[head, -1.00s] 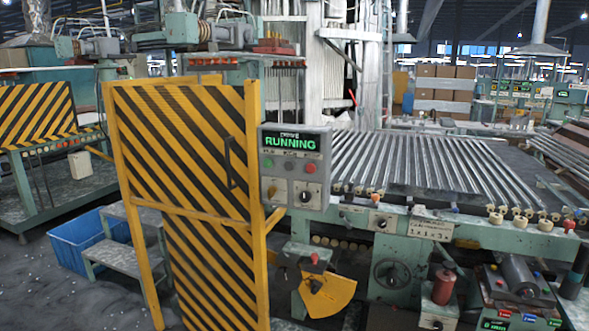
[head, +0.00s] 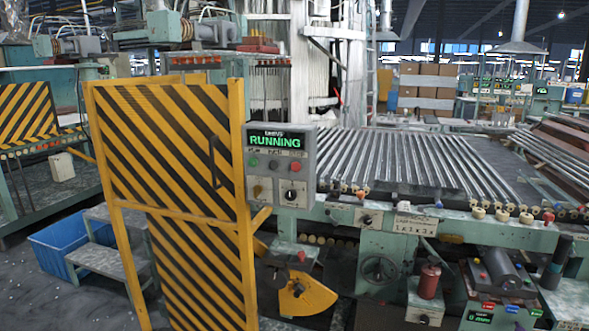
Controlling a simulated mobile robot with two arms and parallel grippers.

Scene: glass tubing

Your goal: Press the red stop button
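A grey control box (head: 280,168) stands at the middle of the head view, just right of a striped gate. Its green display (head: 276,140) reads RUNNING. A red button (head: 295,167) sits at the right end of the row under the display, with a green button (head: 253,161) at the left end and a dark one between. Below are a small knob and a larger round black-and-white switch (head: 291,195). Neither of my grippers shows in the head view.
The yellow-and-black striped gate (head: 175,200) stands left of the box. A conveyor of glass tubes (head: 420,160) lies to the right. A red cylinder (head: 430,281) and small machines stand lower right. A blue crate (head: 62,245) and grey steps (head: 105,262) are at lower left.

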